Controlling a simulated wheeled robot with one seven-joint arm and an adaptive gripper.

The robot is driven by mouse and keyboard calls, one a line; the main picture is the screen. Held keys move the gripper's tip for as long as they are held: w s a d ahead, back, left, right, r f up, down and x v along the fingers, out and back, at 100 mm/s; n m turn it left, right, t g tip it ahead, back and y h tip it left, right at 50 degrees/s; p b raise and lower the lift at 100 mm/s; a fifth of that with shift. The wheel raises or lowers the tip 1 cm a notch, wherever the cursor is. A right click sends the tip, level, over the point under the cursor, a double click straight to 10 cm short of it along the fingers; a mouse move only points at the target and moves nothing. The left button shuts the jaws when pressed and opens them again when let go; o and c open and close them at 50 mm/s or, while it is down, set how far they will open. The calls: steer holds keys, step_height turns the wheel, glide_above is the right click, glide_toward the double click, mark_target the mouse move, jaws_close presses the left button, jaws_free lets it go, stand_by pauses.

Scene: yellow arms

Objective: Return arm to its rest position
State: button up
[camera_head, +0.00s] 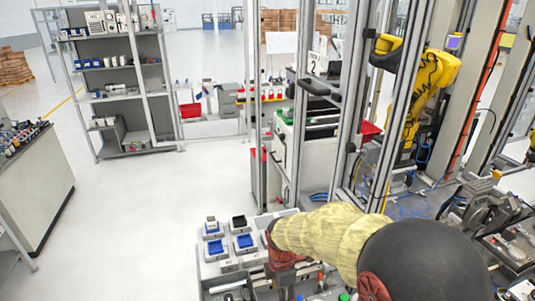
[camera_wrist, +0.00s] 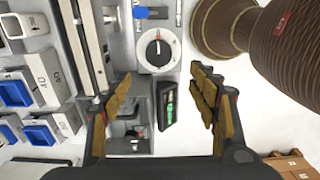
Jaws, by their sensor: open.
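My gripper (camera_wrist: 163,104) is open in the wrist view, with its two yellow-padded fingers wide apart and nothing held between them. Between the fingers, a small dark device with a green display (camera_wrist: 168,108) and a grey box lie beyond the tips; I cannot tell how far off they are. In the head view my arm reaches across the lower right towards the bench (camera_head: 215,275), in a yellow sleeve. There the gripper's fingers are mostly hidden below the arm and by the bottom edge.
A white rotary dial (camera_wrist: 158,50) lies ahead of the fingers. White trays with blue inserts (camera_wrist: 40,134) stand at left, also in the head view (camera_head: 214,247). Metal posts and a yellow robot arm (camera_head: 425,80) stand behind at right. The floor (camera_head: 130,230) at left is clear.

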steer(key=s+d+r+m+t+b, duration=0.2)
steer(key=s+d+r+m+b, duration=0.3)
steer(key=s+m, duration=0.5)
steer(key=s+d+r+m+t+b, duration=0.3)
steer(key=s+d+r+m+b, duration=0.2)
steer(key=s+d+r+m, duration=0.3)
steer(key=s+d+m, duration=0.1)
steer(key=m, duration=0.2)
steer(key=shift+s+d+t+b, duration=0.3)
steer(key=shift+s+d+b, duration=0.05)
